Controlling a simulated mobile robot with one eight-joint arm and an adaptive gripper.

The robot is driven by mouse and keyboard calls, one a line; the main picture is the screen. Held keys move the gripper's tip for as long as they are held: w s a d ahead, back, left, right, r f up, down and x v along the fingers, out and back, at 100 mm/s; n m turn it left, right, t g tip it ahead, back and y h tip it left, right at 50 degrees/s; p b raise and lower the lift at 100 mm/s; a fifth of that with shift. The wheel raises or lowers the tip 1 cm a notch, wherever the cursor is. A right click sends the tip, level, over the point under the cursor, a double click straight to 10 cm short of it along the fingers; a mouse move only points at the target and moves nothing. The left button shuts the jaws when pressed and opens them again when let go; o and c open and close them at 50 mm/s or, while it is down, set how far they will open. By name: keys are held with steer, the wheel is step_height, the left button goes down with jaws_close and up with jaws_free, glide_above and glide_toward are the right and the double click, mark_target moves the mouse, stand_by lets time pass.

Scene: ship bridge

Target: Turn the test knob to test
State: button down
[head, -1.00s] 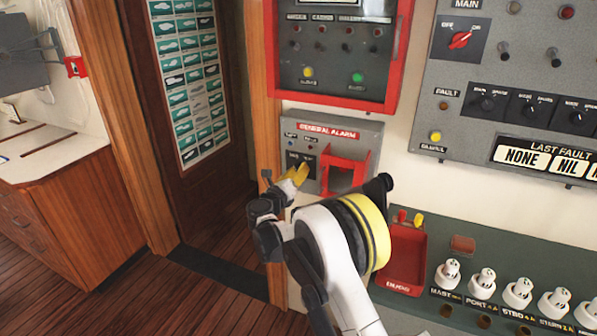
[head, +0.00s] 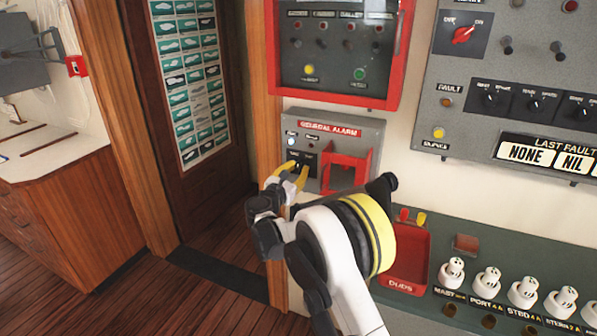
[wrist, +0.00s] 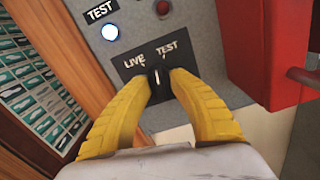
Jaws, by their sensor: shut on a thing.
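The test knob (wrist: 157,76) is a small dark knob with a white line, on a black plate marked LIVE and TEST. In the wrist view its line leans toward the TEST side of the plate. My gripper (wrist: 160,80) has its two yellow fingers shut on the knob, one on each side. In the head view my gripper (head: 293,174) is at the lower left of the grey general alarm panel (head: 365,128), and the fingers partly hide the knob. A lamp labelled TEST (wrist: 110,31) glows bluish white above the plate.
A red guard frame (head: 346,172) juts out close to the right of the knob; it also shows in the wrist view (wrist: 265,50). A wooden door post (head: 262,110) stands to the left. A red tray (head: 408,262) is at the lower right.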

steer(key=m, duration=0.4)
steer(key=shift+a+r+m, duration=0.1)
steer(key=shift+m, duration=0.2)
steer(key=shift+b, duration=0.3)
steer(key=c, duration=1.2)
jaws_free()
steer(key=shift+w, duration=0.1)
steer(key=v, duration=1.2)
